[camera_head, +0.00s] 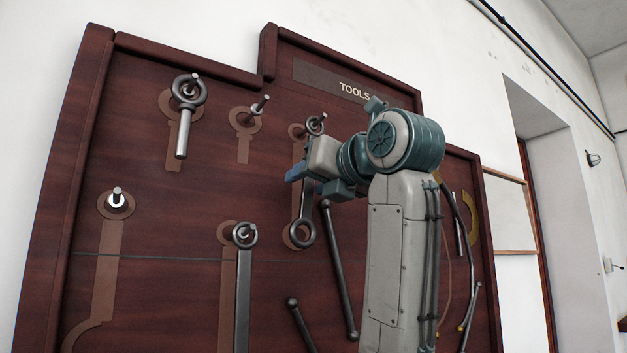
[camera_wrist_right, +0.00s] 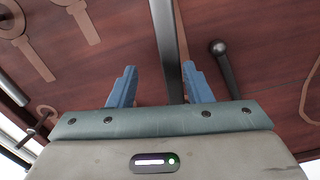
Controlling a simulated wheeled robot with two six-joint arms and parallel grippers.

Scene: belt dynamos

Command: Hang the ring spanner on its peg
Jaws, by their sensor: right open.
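The ring spanner (camera_head: 302,233), a grey bar with a ring at each end, hangs near-upright on the dark red tool board. Its upper ring appears to be around a peg (camera_head: 322,117), and its lower ring lies over a brown painted outline. My right gripper (camera_head: 314,182) is in front of its shaft, hiding part of it. In the right wrist view the blue fingers (camera_wrist_right: 160,70) are apart, with a grey shaft (camera_wrist_right: 165,40) running between them, not visibly clamped. My left gripper is not in view.
An eye-ended tool (camera_head: 181,140) and a ringed bar (camera_head: 243,290) hang to the left. A ball-ended rod (camera_head: 340,270) is close right of the spanner; it also shows in the wrist view (camera_wrist_right: 222,60). An empty peg (camera_head: 118,196) stands at lower left.

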